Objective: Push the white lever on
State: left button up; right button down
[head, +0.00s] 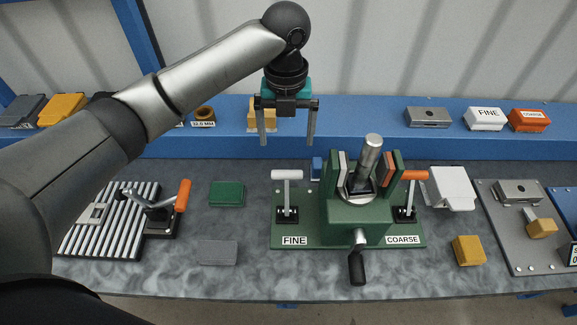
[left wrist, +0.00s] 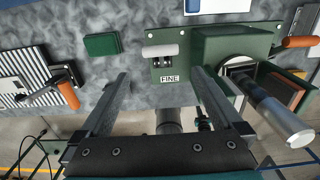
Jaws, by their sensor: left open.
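The white lever (head: 287,176) stands upright on the left side of the green fixture (head: 342,227), above the FINE label (head: 295,240). Its white T-shaped handle also shows in the left wrist view (left wrist: 160,50). My left gripper (head: 287,140) is open and empty, with its fingers pointing down, above and behind the white lever in the head view. In the left wrist view its two fingers (left wrist: 158,80) spread on either side of the lever's direction, apart from it. My right gripper is not in view.
An orange-handled lever (head: 409,177) stands at the fixture's COARSE side, and a metal cylinder (head: 368,155) rises from its middle. A black crank handle (head: 357,265) projects in front. A green block (head: 227,194) and a grey block (head: 218,252) lie left of the fixture.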

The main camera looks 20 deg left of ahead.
pick_arm(q)
send_over(287, 171)
jog(key=f, duration=0.4)
jog(key=shift+s, duration=0.2)
notch_tip(287, 171, down, 8)
jog(key=shift+r+b, duration=0.15)
jog(key=shift+b, duration=0.2)
jog(key=shift+w+f, duration=0.1)
jog(key=shift+f, duration=0.45)
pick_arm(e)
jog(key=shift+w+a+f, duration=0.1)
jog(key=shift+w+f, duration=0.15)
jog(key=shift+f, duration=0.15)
pick_arm(q)
jog(key=c, duration=0.5)
grip_shut()
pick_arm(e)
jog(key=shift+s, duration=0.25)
